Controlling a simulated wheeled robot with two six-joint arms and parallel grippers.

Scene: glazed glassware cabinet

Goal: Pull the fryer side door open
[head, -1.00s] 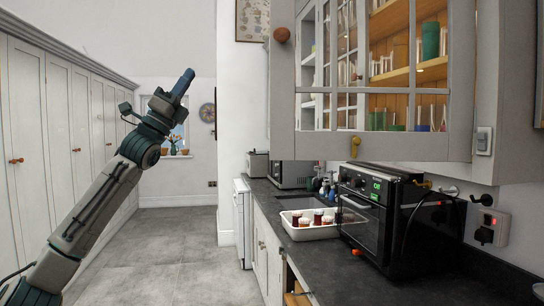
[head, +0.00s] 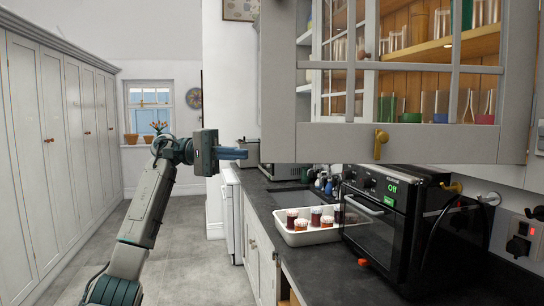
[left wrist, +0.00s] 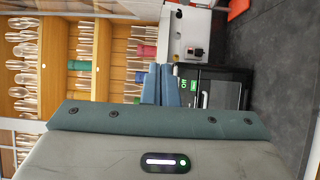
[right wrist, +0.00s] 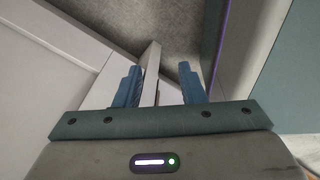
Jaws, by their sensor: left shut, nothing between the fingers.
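The black fryer (head: 410,230) stands on the dark worktop at the right, with a green "Off" display. Its glazed door (head: 372,235) looks shut, with a silver bar handle (head: 364,205) along its top. The fryer also shows sideways in the left wrist view (left wrist: 228,92). My left gripper (head: 246,153) is shut and empty, in the air left of the fryer, its fingers pointing right and well apart from the handle. In the right wrist view my right gripper (right wrist: 160,82) is open, with a pale panel edge showing between its fingers. The right arm is out of the head view.
A glazed cabinet (head: 400,140) with a brass knob (head: 381,143) hangs above the fryer. A white tray (head: 308,238) with several jars stands left of the fryer. A small red item (head: 363,263) lies by its front. The floor (head: 190,255) at the left is clear.

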